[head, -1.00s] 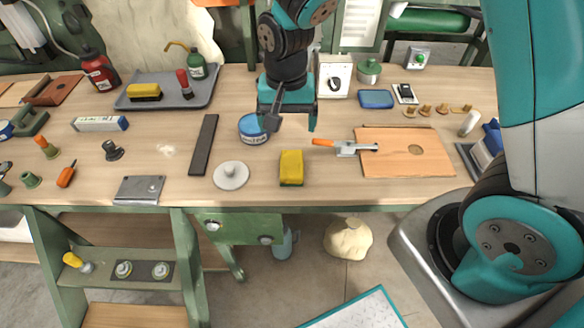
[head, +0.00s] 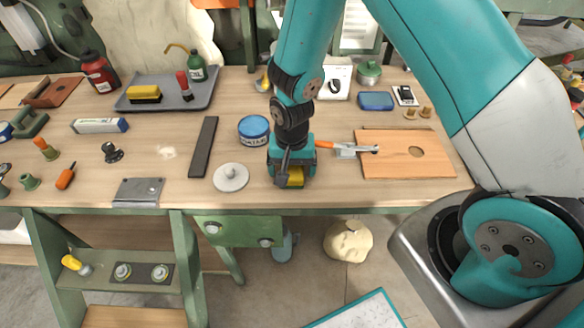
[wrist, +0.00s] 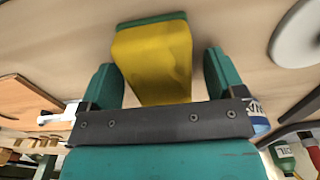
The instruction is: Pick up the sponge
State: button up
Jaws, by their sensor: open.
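A yellow sponge with a green layer (head: 296,180) lies on the workbench near its front edge, mostly hidden by my gripper in the head view. In the wrist view the sponge (wrist: 155,65) shows between and beyond my fingers, its green side at the far end. My gripper (head: 291,178) is directly over the sponge, pointing down. In the wrist view my gripper (wrist: 163,85) is open, one finger on each side of the sponge, with visible gaps beside it.
A grey disc with a knob (head: 231,177) lies left of my gripper. A blue-labelled tin (head: 254,129) stands behind it. A clamp with an orange handle (head: 345,149) and a wooden board (head: 407,166) are to the right.

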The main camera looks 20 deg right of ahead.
jog(key=c, duration=1)
notch_tip(320, 180, up, 20)
jog(key=p, duration=0.1)
jog(key=shift+o, duration=0.6)
jog(key=shift+c, duration=0.2)
